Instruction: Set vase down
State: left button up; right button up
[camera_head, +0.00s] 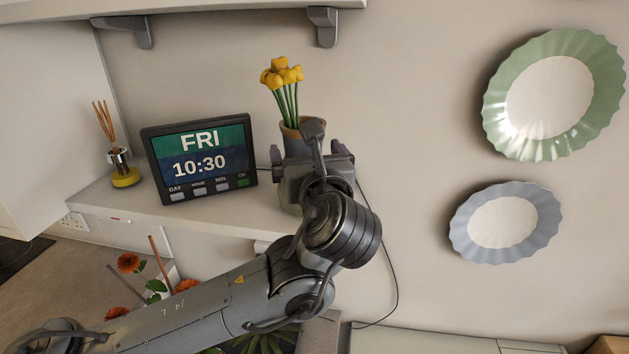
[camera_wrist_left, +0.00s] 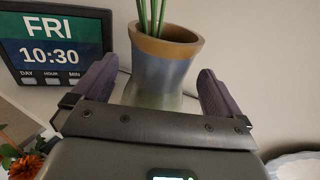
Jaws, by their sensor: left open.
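The vase (camera_head: 291,137) has a brown rim and a blue-grey body and holds yellow flowers (camera_head: 282,74) on green stems. It stands upright at the right end of the wall shelf (camera_head: 225,216). My left gripper (camera_head: 312,165) is in front of it and hides its lower part in the head view. In the left wrist view the vase (camera_wrist_left: 166,62) is between the two purple fingers of my left gripper (camera_wrist_left: 158,85). The fingers are open, with a visible gap on each side of the vase. Its base is hidden behind the gripper body. My right gripper is not in view.
A digital clock (camera_head: 200,158) stands on the shelf left of the vase, and a reed diffuser (camera_head: 122,170) stands farther left. A green plate (camera_head: 550,97) and a blue-grey plate (camera_head: 505,222) hang on the wall at right. Orange flowers (camera_head: 128,262) are below the shelf.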

pick_arm(q)
jog(key=s+d+b, duration=0.1)
jog(key=s+b, duration=0.1)
jog(key=s, duration=0.4)
jog(key=shift+s, duration=0.15)
